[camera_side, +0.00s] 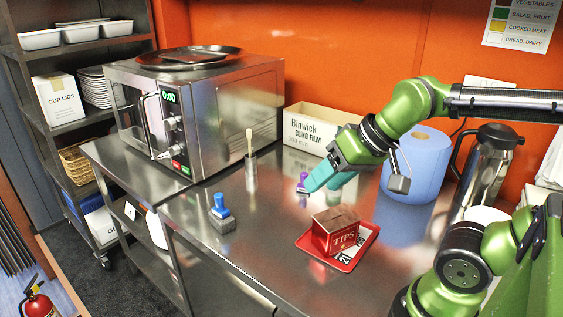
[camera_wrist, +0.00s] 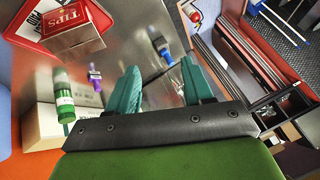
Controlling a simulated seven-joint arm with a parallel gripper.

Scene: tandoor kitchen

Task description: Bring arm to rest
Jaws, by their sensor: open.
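My gripper (camera_side: 326,182) is over the steel counter (camera_side: 262,234), left of the blue paper roll, with its teal fingers pointing left. In the wrist view the two fingers (camera_wrist: 160,88) stand apart with nothing gripped between them. A purple-handled item (camera_side: 302,182) stands just beyond the fingertips in the side view; it also shows left of the fingers in the wrist view (camera_wrist: 95,78). I cannot tell the exact gap between it and the fingers.
A red TIPS box (camera_side: 334,238) sits on a red tray (camera_side: 350,262). A blue-handled stamp-like item (camera_side: 221,212) and a metal cup (camera_side: 251,172) with a wooden stick stand left. A microwave (camera_side: 230,105), cling film box (camera_side: 305,130), blue roll (camera_side: 425,165) and steel flask (camera_side: 488,165) line the back.

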